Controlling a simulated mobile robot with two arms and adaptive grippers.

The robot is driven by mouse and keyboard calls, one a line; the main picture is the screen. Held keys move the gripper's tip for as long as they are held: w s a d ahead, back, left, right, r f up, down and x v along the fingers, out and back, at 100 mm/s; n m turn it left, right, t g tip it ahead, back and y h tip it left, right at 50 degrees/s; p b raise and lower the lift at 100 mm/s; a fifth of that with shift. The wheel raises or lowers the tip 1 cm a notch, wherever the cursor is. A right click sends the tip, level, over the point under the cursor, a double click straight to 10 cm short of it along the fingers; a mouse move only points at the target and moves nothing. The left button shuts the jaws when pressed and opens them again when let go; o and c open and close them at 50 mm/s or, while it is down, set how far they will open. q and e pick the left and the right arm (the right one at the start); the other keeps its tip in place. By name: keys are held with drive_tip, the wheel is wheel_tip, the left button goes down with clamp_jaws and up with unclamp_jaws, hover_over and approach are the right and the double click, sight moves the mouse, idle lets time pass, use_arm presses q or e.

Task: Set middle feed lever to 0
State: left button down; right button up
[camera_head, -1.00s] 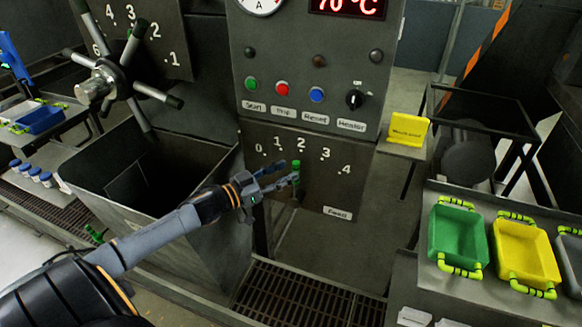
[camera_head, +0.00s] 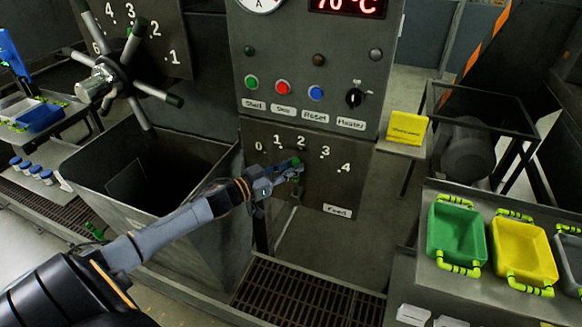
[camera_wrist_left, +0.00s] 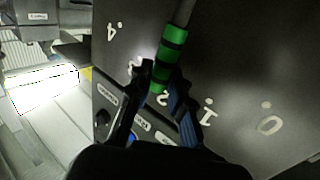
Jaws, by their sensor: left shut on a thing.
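The feed lever has a green grip, seen in the left wrist view (camera_wrist_left: 171,50), on a dark panel (camera_head: 320,190) marked 0 to 4 with a "Feed" label. The green tip shows in the head view (camera_head: 297,161) just below the 2, partly covered by the gripper. My left gripper (camera_head: 292,170) is shut on the lever's grip, its fingers on both sides of the green end in the wrist view (camera_wrist_left: 163,92). The 0 mark (camera_wrist_left: 267,125) lies to the right in the wrist view and to the left of the lever in the head view. My right gripper is not in view.
Above the feed panel is a control panel with buttons and a heater knob (camera_head: 354,97). A large spoked wheel (camera_head: 112,78) and an open hopper (camera_head: 150,170) stand to the left. Green (camera_head: 430,248) and yellow (camera_head: 497,262) trays sit at the right.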

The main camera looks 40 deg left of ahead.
use_arm(q)
drive_tip(key=s+a+f+n+t+y+b, duration=0.1)
drive_tip(key=a+f+n+t+b, duration=0.3)
drive_tip(key=a+n+b, duration=0.5)
drive_tip(key=shift+s+f+n+t+y, duration=0.25)
drive_tip(key=shift+s+n+t+y, duration=0.05)
drive_tip(key=shift+s+t, duration=0.3)
idle(0.4)
drive_tip(key=c, duration=1.2)
unclamp_jaws()
